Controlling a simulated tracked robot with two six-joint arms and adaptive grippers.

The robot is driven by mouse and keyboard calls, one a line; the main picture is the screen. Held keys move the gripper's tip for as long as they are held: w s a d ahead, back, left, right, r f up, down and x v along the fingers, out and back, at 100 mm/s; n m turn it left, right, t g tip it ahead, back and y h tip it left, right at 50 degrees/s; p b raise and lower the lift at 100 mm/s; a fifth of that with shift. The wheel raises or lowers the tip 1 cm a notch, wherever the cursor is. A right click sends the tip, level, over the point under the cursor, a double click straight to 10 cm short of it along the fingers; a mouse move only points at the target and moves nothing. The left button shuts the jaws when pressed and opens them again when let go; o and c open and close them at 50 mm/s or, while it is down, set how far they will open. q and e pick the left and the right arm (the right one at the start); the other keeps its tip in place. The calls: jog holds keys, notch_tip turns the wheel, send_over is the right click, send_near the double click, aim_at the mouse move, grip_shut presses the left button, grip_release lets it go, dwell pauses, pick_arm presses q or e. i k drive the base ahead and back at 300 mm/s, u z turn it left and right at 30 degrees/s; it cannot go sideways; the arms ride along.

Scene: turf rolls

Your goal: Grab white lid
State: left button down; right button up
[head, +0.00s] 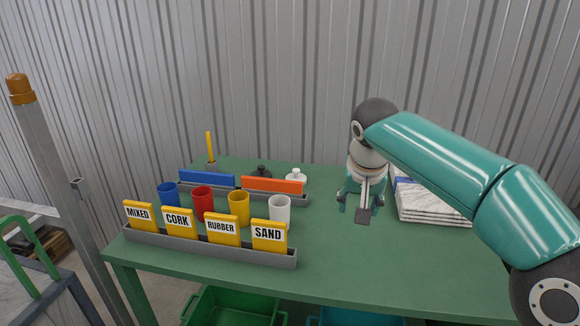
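A white lid (296,176) with a small knob lies on the green table, behind the right part of a grey rack. The orange block in front of it hides part of its lower edge. My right gripper (360,208) points down over the table, to the right of the lid and apart from it. My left gripper is not in view.
A dark lid (262,171) lies left of the white one. Blue (207,178) and orange (272,185) blocks stand in the rack. Blue, red, yellow and white cups stand behind yellow labelled cards (181,224). White folded sheets (432,204) lie at right. The front right tabletop (400,262) is clear.

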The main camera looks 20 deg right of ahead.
aim_at(296, 176)
jog(key=i, duration=1.25)
jog(key=u, duration=0.05)
